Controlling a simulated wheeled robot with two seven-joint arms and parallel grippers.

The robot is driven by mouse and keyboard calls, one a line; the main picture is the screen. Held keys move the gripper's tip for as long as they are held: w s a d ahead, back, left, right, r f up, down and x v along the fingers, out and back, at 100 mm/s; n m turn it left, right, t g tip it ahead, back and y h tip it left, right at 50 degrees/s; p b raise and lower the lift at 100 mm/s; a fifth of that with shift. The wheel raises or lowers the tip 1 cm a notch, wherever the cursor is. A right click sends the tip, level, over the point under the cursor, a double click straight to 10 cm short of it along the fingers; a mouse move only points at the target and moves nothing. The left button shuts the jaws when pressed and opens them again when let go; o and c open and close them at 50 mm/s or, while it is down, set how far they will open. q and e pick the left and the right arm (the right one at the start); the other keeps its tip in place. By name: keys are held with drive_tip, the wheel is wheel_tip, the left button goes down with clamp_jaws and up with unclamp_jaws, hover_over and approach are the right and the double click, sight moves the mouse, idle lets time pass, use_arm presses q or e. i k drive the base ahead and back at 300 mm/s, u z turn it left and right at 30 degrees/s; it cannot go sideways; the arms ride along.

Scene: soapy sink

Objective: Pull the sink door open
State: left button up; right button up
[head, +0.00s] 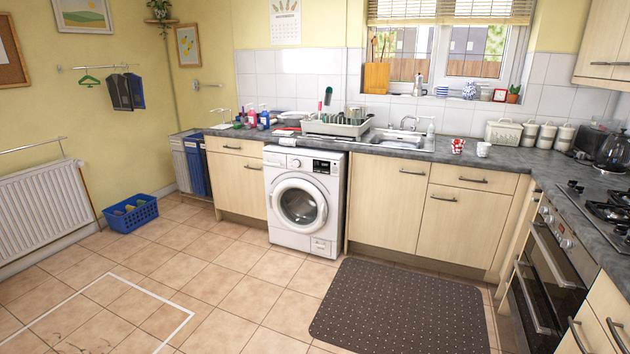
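The sink (388,138) is set in the grey worktop under the window, with a tap (408,122) behind it. The pale wood door below the sink (385,207) stands between the washing machine and the neighbouring cabinet. It looks shut, flush with the cabinet fronts. Its dark bar handle (412,172) lies horizontally near the top right of the door. Neither of my grippers shows in the head view, so where they are and whether they are open is not visible.
A white washing machine (301,203) stands left of the sink door. A dark dotted mat (400,308) lies on the tiled floor in front. An oven (545,285) is on the right. A blue basket (131,215) sits at the left. The middle floor is clear.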

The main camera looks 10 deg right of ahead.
sight(388, 194)
drive_tip(key=z, duration=0.3)
drive_tip(key=i, duration=2.45)
drive_tip(key=z, duration=1.3)
drive_tip(key=i, duration=1.35)
drive_tip(key=z, duration=0.6)
